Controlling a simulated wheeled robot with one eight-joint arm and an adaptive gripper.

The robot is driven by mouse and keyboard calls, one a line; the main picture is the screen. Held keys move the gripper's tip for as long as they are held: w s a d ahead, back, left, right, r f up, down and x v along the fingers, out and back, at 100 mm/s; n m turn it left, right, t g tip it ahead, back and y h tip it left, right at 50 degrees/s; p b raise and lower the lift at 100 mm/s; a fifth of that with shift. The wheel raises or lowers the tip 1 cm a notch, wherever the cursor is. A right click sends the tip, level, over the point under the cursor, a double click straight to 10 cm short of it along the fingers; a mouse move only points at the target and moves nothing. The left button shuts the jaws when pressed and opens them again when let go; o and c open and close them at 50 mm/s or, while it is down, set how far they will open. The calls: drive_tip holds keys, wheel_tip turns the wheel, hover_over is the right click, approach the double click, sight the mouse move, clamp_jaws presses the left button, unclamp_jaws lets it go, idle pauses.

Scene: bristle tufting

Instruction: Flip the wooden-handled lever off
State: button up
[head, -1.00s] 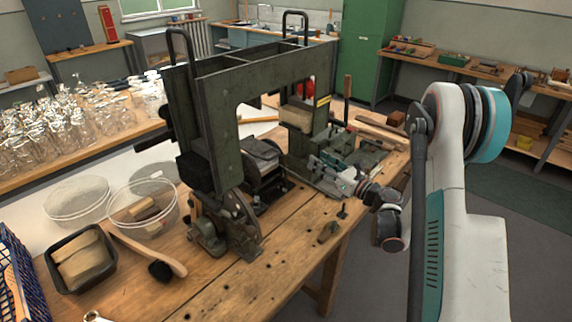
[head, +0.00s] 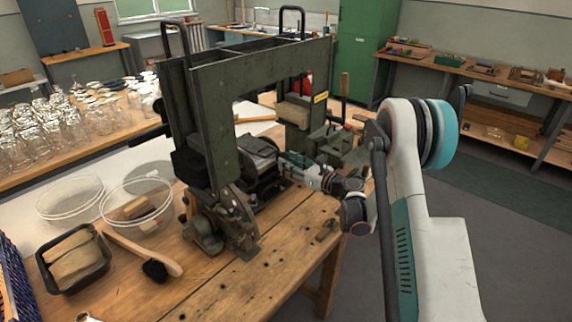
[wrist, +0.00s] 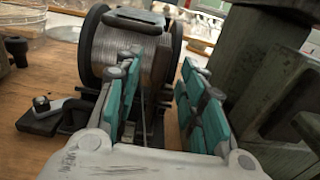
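The lever with an upright wooden handle (head: 345,86) stands on the right side of the green bristle tufting machine (head: 215,115), behind the vise-like parts. My gripper (head: 284,160) is in front of the machine's opening, left of and lower than the handle, apart from it. In the wrist view my gripper (wrist: 160,75) is open, its teal-padded fingers apart with nothing held between them. A wire spool (wrist: 130,48) lies just beyond the fingertips. I cannot make out the lever in the wrist view.
The machine's green frame and right post (head: 298,120) stand close to my gripper. On the workbench (head: 285,248) are a wooden-handled brush (head: 150,255), a black tray (head: 45,279) of blocks and clear bowls (head: 70,200). The bench's front middle is mostly clear.

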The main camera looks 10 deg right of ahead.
drive_tip(key=shift+x, duration=1.05)
clamp_jaws()
drive_tip(key=shift+s+d+f+t+y+b, duration=0.1)
drive_tip(key=shift+s+d+t+y+b, duration=0.3)
drive_tip(key=shift+b, duration=0.45)
drive_tip(key=shift+a, duration=0.1)
unclamp_jaws()
drive_tip(key=shift+s, duration=0.15)
